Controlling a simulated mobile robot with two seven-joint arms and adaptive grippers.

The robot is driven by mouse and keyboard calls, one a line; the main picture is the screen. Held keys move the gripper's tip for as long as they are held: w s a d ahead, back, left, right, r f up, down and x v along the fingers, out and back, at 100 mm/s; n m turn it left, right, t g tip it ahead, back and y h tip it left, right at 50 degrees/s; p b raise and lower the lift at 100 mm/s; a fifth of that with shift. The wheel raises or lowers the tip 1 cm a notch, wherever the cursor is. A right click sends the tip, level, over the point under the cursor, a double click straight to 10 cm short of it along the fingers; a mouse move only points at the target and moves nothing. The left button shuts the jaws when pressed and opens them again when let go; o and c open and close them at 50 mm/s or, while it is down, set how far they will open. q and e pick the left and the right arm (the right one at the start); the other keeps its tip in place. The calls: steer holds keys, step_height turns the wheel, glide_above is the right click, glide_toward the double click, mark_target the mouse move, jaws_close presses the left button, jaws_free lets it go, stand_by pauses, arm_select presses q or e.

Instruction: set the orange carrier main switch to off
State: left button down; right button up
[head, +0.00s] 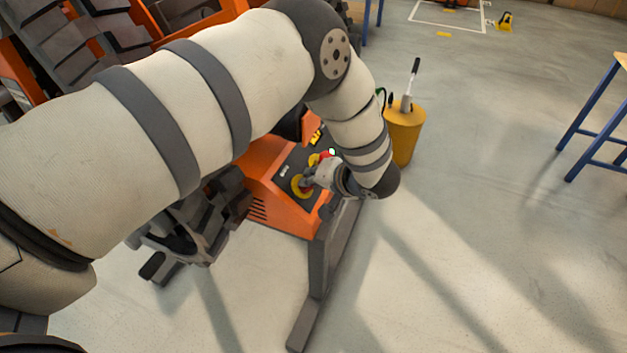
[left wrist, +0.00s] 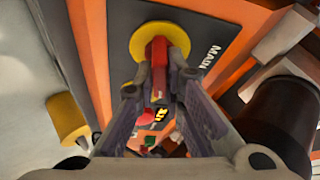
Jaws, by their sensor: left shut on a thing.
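The orange carrier (head: 262,212) stands below my left arm in the head view, with a dark control panel on its sloped top. The main switch has a yellow disc (head: 298,187), which also shows in the left wrist view (left wrist: 138,42) beside a "MAIN" label (left wrist: 210,52). Its red handle (left wrist: 159,50) runs down the picture from the disc. My left gripper (left wrist: 160,84) is shut on this handle, with one finger on each side. In the head view the left gripper (head: 312,178) partly covers the switch. The full switch marking is hidden. My right gripper is not in view.
A grey bar frame (head: 318,265) is on the floor in front. A blue-legged table (head: 598,125) stands at the right. Open floor lies between.

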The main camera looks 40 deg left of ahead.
arm_select(q)
steer(key=n, duration=0.2)
steer(key=n+y+b, duration=0.1)
steer(key=n, duration=0.1)
steer(key=shift+f+g+b, duration=0.2)
steer(key=shift+g+b, duration=0.1)
steer(key=shift+g, duration=0.1)
steer(key=n+g+b, duration=0.1)
steer(key=n, duration=0.1)
steer(key=n+y+b, duration=0.1)
steer(key=n, duration=0.2)
steer(key=shift+g+y+b, duration=0.3)
steer(key=shift+g+b, duration=0.05)
steer(key=shift+g, duration=0.05)
steer(key=n+g+b, duration=0.2)
steer(key=n, duration=0.2)
steer(key=shift+n+b, duration=0.35)
steer(key=shift+n, duration=0.05)
steer(key=shift+r+n+g+b, duration=0.1)
steer(key=shift+n+g+b, duration=0.55)
steer(key=shift+n, duration=0.65)
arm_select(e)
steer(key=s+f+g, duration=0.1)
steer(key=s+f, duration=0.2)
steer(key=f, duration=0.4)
arm_select(q)
steer(key=shift+n, duration=0.3)
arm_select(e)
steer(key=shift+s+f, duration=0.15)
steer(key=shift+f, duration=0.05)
